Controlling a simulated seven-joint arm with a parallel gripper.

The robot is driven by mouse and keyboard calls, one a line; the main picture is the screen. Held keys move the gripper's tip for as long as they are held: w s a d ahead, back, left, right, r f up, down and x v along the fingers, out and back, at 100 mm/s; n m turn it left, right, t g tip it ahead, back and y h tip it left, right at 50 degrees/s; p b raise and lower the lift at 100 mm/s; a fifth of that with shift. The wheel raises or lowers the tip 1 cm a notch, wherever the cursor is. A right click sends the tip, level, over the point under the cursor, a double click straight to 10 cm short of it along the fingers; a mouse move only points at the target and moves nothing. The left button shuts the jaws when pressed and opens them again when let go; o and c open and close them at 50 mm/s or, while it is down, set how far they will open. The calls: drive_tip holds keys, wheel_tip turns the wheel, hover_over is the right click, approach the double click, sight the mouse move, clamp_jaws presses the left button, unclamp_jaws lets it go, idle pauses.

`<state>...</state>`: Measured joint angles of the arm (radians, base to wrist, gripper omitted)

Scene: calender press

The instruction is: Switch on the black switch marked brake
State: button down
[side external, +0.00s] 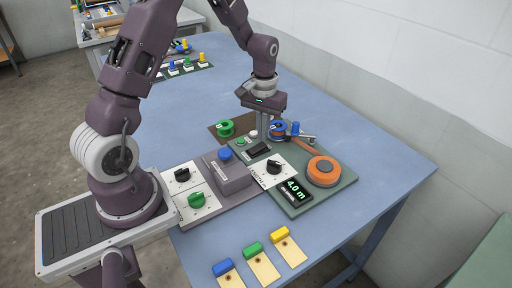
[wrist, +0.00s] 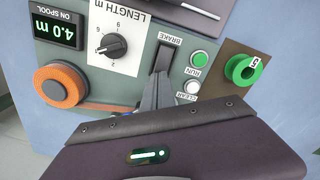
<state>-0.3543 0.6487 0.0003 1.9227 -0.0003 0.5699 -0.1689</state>
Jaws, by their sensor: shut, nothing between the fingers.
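The black brake switch (wrist: 163,60) is a rocker in a dark frame on the green-grey panel. The label BRAKE appears upside down beside it in the wrist view. In the side view the switch (side external: 258,149) lies just below my fingertips. My gripper (wrist: 158,94) is shut and empty, pointing down at the near end of the switch in the wrist view; it also shows in the side view (side external: 262,136). I cannot tell whether the fingertips touch the switch. The fingers hide part of its near end.
A green RUN button (wrist: 200,57) and white CLEAR button (wrist: 192,87) sit close beside the switch. The LENGTH knob (wrist: 113,45), a 4.0 m display (wrist: 55,30) and an orange spool (wrist: 60,86) are on the other side. A green spool (wrist: 244,70) stands beyond the buttons.

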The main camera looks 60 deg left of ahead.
drive_tip(key=shift+f, duration=1.15)
idle(0.4)
drive_tip(key=shift+r, duration=3.55)
wheel_tip(320, 180, up, 9)
drive_tip(key=m+t, duration=0.2)
hover_over(263, 144)
drive_tip(key=s+d, duration=0.4)
drive_tip(key=d, duration=0.1)
drive_tip(key=s+d+r+m+t, duration=0.2)
drive_tip(key=s+d+r, duration=0.3)
drive_tip(key=s+r, duration=0.3)
drive_tip(key=s+d+m+t, duration=0.1)
drive_tip(key=s+d+m, duration=0.1)
drive_tip(key=s, duration=0.8)
drive_tip(key=shift+s+d+f+t, duration=0.2)
drive_tip(key=shift+s+d+t, duration=0.1)
drive_tip(key=shift+d, duration=0.4)
